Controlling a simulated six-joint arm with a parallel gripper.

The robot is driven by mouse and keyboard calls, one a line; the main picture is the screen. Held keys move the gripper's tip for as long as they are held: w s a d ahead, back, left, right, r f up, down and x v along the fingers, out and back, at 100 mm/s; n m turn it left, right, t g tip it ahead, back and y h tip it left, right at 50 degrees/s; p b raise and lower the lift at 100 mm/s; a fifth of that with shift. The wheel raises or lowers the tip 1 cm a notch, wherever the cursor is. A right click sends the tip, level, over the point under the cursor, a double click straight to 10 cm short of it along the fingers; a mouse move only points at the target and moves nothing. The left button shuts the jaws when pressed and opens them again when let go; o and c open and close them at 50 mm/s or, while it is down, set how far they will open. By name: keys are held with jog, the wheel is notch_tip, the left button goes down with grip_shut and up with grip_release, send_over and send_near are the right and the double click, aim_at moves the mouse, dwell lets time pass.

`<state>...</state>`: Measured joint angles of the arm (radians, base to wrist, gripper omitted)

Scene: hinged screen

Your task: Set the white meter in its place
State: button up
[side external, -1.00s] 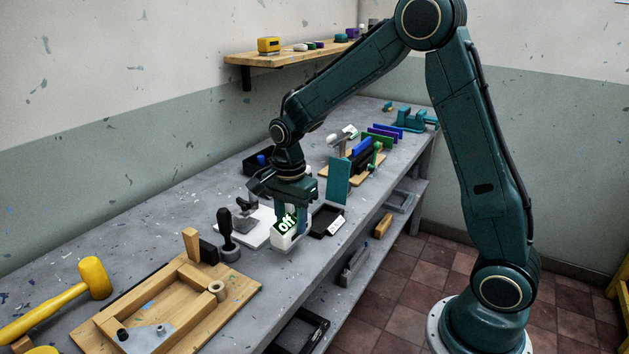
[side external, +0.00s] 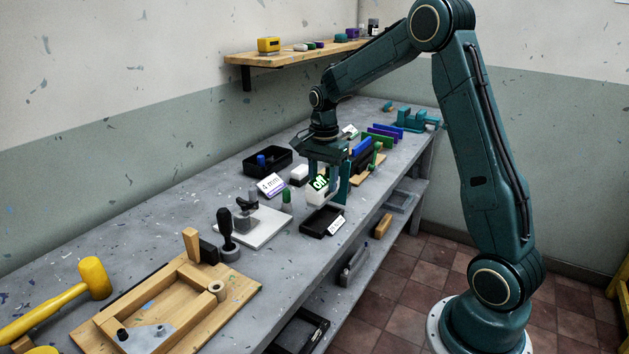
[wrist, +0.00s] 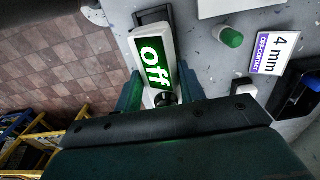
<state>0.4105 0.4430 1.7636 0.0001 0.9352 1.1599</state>
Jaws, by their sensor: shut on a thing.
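The white meter (side external: 318,194) has a green display reading "off". My gripper (side external: 324,185) is shut on it and holds it above the bench, beside a black tray with a white label. In the wrist view the meter (wrist: 154,62) lies between my two fingers (wrist: 160,95), its display facing the camera. I cannot tell which spot is the meter's place.
The black tray (side external: 316,222) lies near the bench's front edge. A "4 mm" card (side external: 271,186), a green-capped peg (side external: 287,201) and a black bin (side external: 262,167) stand to the left. A white plate with a clamp (side external: 265,228) is nearer the camera.

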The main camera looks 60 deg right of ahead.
aim_at(323, 179)
jog(key=shift+f, duration=0.1)
jog(key=shift+f, duration=2.2)
jog(key=shift+f, duration=1.3)
jog(key=o, duration=1.1)
jog(key=shift+c, duration=0.2)
notch_tip(323, 179, up, 13)
jog(key=shift+r, duration=0.45)
jog(key=shift+a, duration=0.1)
